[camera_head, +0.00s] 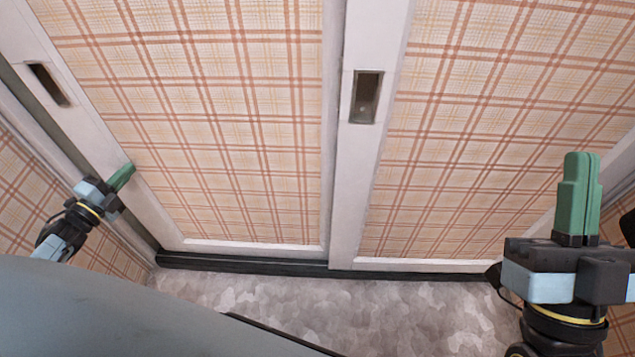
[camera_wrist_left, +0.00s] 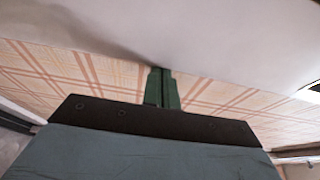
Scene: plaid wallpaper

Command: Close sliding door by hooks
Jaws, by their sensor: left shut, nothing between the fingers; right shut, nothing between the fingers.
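Two sliding door panels with pink-orange plaid and white frames fill the head view, the left panel (camera_head: 215,120) and the right panel (camera_head: 480,130). The left panel has a dark recessed hook slot (camera_head: 48,84) in its left stile. The right panel has another recessed slot (camera_head: 366,96) in its left stile. My left gripper (camera_head: 122,177), with green fingers, is shut and empty at the left panel's left stile, below the slot; I cannot tell whether it touches. In the left wrist view its fingertips (camera_wrist_left: 161,74) are together near a white frame surface (camera_wrist_left: 210,40). My right gripper (camera_head: 580,160) is shut and empty before the right panel.
A dark strip (camera_head: 30,88) runs between the left panel and the white side frame. A dark bottom track (camera_head: 245,264) lies under the panels. The patchy grey floor (camera_head: 390,310) in front is clear. A plaid side wall (camera_head: 20,185) stands close to my left arm.

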